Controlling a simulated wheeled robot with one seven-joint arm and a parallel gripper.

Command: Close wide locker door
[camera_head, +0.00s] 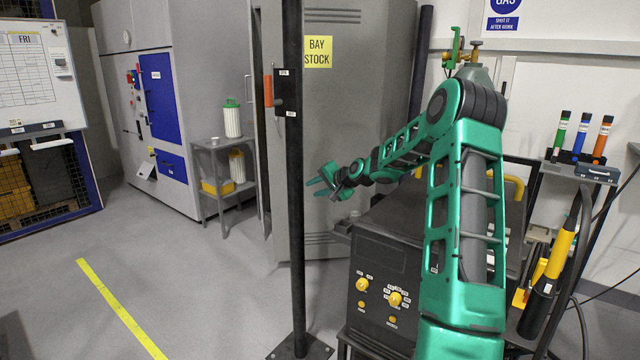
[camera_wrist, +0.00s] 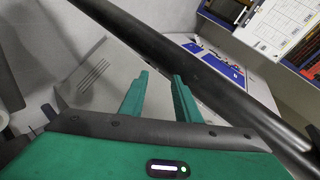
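The tall grey locker (camera_head: 365,120) stands at centre in the head view, behind a black post. Its front panel has louvres at top and bottom and a yellow BAY STOCK label (camera_head: 318,52). An orange handle (camera_head: 268,90) shows just left of the post. The post hides part of the locker, and I cannot tell how far the door stands open. My gripper (camera_head: 316,187) is in front of the panel's lower half, right of the post. In the wrist view its two fingers (camera_wrist: 160,76) are apart with nothing between them; a slotted grey panel (camera_wrist: 92,76) lies beyond.
The black post (camera_head: 297,220) stands on a floor plate close to my gripper and crosses the wrist view. A dark machine with yellow knobs (camera_head: 380,285) stands under my arm. A small shelf (camera_head: 222,145) with canisters is left of the locker. The floor at left is clear.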

